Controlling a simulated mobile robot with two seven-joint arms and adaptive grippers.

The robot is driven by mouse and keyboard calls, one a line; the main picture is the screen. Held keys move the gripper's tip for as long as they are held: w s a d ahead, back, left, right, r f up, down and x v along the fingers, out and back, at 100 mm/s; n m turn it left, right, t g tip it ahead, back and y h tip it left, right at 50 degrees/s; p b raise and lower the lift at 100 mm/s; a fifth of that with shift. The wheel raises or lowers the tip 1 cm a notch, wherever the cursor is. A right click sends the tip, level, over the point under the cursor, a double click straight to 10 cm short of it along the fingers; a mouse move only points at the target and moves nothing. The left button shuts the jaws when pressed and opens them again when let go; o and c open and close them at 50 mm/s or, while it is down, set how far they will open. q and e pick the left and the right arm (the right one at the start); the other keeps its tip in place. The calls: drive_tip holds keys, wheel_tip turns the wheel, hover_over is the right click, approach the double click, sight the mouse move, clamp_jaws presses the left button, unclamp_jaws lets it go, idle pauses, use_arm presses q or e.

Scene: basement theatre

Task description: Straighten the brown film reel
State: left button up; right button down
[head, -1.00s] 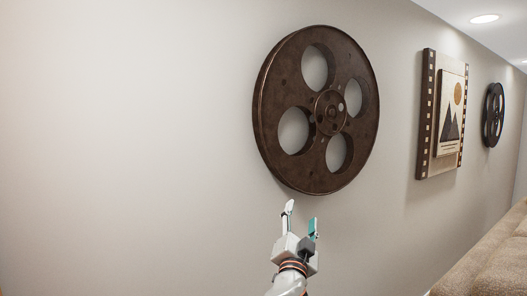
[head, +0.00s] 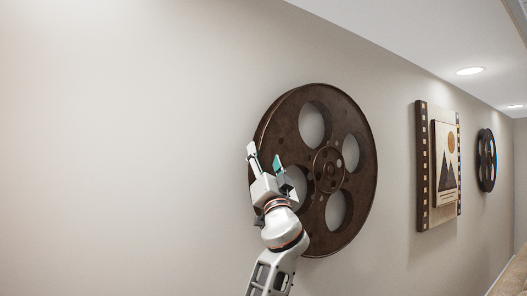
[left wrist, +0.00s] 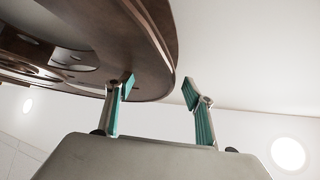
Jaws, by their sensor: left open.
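The brown film reel (head: 352,205) hangs on the wall in the middle of the head view, with several round holes and a central hub. In the left wrist view its rim (left wrist: 150,45) crosses the upper left. My left gripper (head: 265,155) is open at the reel's left edge. In the left wrist view the fingers of this gripper (left wrist: 157,90) stand apart, one on each side of the rim's edge. I cannot tell whether either finger touches it. The arm hides the reel's lower left part. My right gripper is in neither view.
A framed film-strip picture (head: 422,165) with a mountain design hangs to the right. A smaller dark reel (head: 486,160) hangs farther along the wall. The wall (head: 120,150) to the left is bare. Ceiling lights shine above.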

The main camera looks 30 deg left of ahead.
use_arm(q)
drive_tip(key=shift+x, duration=0.75)
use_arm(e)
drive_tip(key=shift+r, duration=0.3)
